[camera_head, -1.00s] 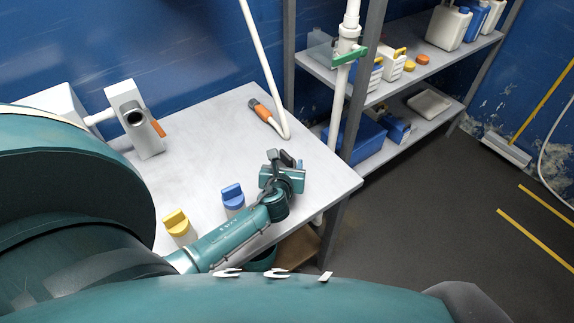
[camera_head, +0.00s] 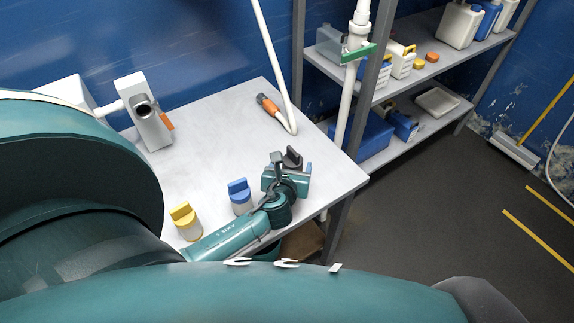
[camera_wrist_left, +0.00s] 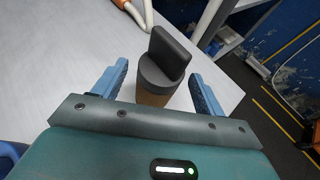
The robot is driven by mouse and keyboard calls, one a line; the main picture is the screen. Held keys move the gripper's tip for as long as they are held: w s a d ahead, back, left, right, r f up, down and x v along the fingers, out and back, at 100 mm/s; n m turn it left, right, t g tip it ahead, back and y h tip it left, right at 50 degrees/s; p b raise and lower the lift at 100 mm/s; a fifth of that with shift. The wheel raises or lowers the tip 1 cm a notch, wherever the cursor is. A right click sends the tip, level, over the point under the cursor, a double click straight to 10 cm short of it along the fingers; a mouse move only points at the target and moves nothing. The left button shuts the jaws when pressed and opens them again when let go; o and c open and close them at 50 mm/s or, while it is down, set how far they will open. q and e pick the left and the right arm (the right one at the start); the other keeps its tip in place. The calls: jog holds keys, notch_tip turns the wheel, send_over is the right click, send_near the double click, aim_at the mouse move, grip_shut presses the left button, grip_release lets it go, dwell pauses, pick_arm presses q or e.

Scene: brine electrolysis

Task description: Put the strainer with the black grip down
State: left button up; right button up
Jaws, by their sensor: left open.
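The strainer with the black grip (camera_head: 292,157) is upright at the right part of the table, mostly hidden behind my left gripper in the head view. In the left wrist view its black grip (camera_wrist_left: 168,58) and a brownish body (camera_wrist_left: 152,97) show between the blue fingers. My left gripper (camera_wrist_left: 158,72) is open, with one finger on each side of the strainer and a gap to each. It also shows in the head view (camera_head: 288,168). The strainer's base is hidden, so its contact with the table cannot be seen. My right gripper is not in view.
A blue-topped strainer (camera_head: 239,197) and a yellow-topped one (camera_head: 185,220) stand on the grey table (camera_head: 215,150) left of my gripper. A hose with an orange grip (camera_head: 268,106) lies behind. A white device (camera_head: 150,112) stands back left. Shelves (camera_head: 405,80) are to the right.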

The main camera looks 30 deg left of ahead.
pick_arm(q)
jog(key=s+d+n, duration=0.2)
jog(key=s, duration=0.1)
jog(key=s+d+n+h, duration=0.1)
jog(key=s+d+n, duration=0.1)
jog(key=s, duration=0.2)
jog(key=s+d+f+n+g+h, duration=0.1)
jog(key=s+d+n, duration=0.1)
jog(key=s+n, duration=0.1)
jog(key=shift+s, duration=0.3)
jog(key=s+d+f+n+g+h, duration=0.1)
jog(key=s+d+n+h, duration=0.4)
jog(key=n, duration=1.7)
jog(key=s+d+f, duration=0.1)
jog(key=s+d, duration=0.1)
jog(key=s, duration=0.1)
jog(key=shift+d+h, duration=0.2)
jog(key=shift+h, duration=0.2)
